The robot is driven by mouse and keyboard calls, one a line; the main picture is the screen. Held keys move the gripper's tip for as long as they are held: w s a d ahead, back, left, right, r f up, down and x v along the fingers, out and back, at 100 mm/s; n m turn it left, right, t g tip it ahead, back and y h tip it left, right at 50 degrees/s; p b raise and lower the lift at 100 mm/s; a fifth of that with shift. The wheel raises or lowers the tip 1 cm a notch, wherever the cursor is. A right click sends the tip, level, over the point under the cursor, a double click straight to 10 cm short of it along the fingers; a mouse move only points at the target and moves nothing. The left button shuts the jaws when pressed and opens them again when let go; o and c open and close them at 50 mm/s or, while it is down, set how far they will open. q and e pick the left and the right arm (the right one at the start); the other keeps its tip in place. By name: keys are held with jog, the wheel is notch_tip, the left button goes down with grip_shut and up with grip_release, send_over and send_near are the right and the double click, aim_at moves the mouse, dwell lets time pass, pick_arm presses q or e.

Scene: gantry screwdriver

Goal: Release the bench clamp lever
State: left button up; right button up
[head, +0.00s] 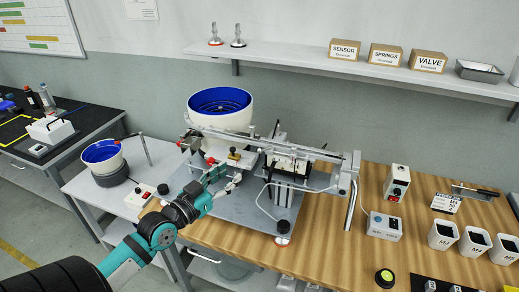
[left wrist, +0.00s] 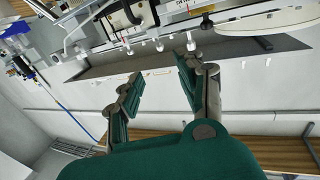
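My left gripper (head: 233,182) reaches in from the left to the front of the gantry screwdriver machine (head: 285,150). In the left wrist view its two fingers (left wrist: 163,78) are spread apart with nothing between them. A row of small white knobs (left wrist: 160,46) hangs beyond the fingertips, apart from them. I cannot tell for sure which part is the bench clamp lever. My right gripper is not in view.
A large blue-lined bowl feeder (head: 220,104) stands behind the gripper, and a smaller bowl (head: 102,155) is to the left. Control boxes (head: 383,226) and several white bins (head: 441,235) occupy the right of the wooden bench. Two toggle clamps (head: 215,35) stand on the shelf.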

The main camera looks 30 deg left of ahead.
aim_at(258, 152)
pick_arm(q)
jog(key=w, duration=0.4)
jog(key=w+p, duration=0.1)
jog(key=w, duration=0.3)
jog(key=w+d+p, duration=0.1)
jog(key=w, duration=0.4)
jog(key=shift+w+f, duration=0.1)
jog(key=shift+w, duration=0.4)
